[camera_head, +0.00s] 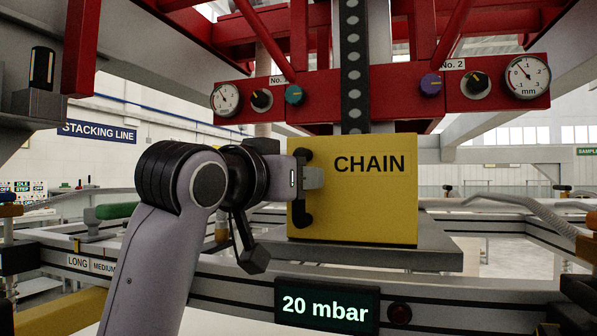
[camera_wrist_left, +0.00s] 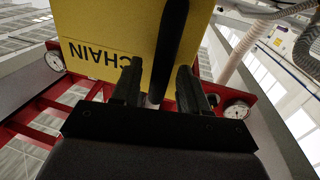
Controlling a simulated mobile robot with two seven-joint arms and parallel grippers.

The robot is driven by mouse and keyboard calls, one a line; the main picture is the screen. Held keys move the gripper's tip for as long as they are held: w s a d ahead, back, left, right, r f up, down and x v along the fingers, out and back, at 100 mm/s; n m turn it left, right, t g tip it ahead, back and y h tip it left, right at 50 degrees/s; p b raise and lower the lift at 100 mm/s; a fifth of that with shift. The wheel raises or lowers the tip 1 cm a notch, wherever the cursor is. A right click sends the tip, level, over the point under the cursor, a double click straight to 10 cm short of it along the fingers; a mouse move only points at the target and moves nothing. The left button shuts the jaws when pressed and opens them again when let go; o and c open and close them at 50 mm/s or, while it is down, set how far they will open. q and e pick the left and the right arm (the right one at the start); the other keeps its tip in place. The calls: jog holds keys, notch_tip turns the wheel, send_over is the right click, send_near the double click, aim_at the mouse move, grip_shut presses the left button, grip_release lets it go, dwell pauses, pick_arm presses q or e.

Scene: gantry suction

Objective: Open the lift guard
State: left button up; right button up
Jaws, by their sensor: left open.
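The lift guard is a yellow box (camera_head: 365,200) marked CHAIN, shut around the lower part of the black chain strip (camera_head: 354,65). It also shows in the left wrist view (camera_wrist_left: 105,25), upside down. A black upright bar handle (camera_head: 301,212) is on its left side. My left gripper (camera_head: 312,178) is at this handle, level with its middle. In the left wrist view, the open fingers (camera_wrist_left: 159,68) stand on either side of the black handle (camera_wrist_left: 173,40). I cannot tell whether either finger touches it. My right gripper is in neither view.
A red frame (camera_head: 400,85) with gauges and knobs hangs above the guard. A grey plate (camera_head: 430,257) lies under it. A display (camera_head: 327,307) reading 20 mbar and a dark red button (camera_head: 399,313) are on the front rail. A grey hose (camera_head: 510,205) runs at right.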

pick_arm(q)
jog(key=shift+w+d, duration=0.25)
jog(key=shift+w, duration=0.2)
grip_shut()
jog(key=shift+s, duration=0.15)
